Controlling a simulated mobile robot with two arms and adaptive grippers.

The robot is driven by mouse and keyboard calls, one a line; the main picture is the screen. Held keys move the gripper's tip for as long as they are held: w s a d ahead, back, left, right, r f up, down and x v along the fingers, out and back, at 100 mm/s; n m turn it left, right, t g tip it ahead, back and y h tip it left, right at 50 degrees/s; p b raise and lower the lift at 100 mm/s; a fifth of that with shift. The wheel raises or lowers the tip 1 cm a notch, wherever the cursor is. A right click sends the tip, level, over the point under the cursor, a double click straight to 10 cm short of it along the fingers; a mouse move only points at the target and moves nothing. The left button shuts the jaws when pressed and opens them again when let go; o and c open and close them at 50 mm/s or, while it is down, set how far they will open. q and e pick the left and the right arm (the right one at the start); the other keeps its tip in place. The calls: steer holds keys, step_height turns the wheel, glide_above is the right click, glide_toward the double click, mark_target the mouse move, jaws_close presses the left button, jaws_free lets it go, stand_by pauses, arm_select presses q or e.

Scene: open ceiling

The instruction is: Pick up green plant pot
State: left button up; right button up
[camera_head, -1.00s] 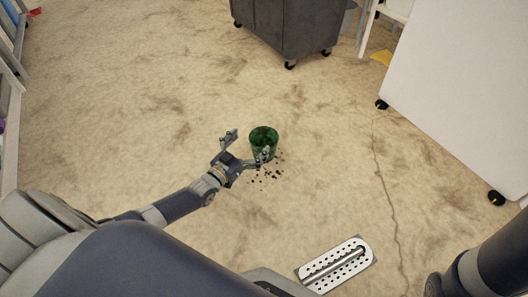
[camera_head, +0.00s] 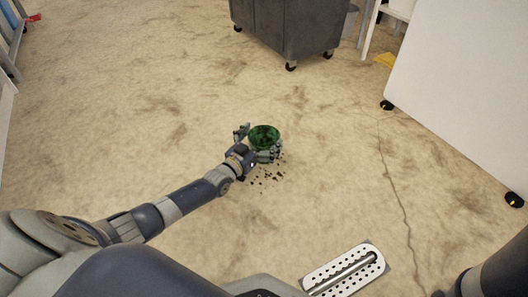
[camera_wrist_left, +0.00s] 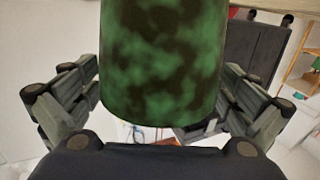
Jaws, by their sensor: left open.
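The green plant pot (camera_head: 264,136) stands on the floor in the middle of the head view, with dark crumbs scattered beside it. It is mottled green and dark. In the left wrist view the pot (camera_wrist_left: 160,65) fills the upper middle, between the two fingers. My left gripper (camera_head: 257,145) is open, with one finger on each side of the pot. In the left wrist view gaps show between the lower parts of the fingers and the pot; whether the fingertips touch it I cannot tell. My right gripper is out of view; only part of my right arm shows at lower right.
A dark wheeled bin (camera_head: 287,30) stands at the top. A white panel on casters (camera_head: 465,95) stands at the right. A perforated metal drain plate (camera_head: 345,270) lies in the floor at the lower right. The floor around the pot is clear apart from crumbs.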

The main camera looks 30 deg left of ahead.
arm_select(q)
steer(key=shift+w, duration=0.1)
steer(key=c, duration=1)
steer(key=shift+r, duration=0.1)
steer(key=shift+c, duration=0.2)
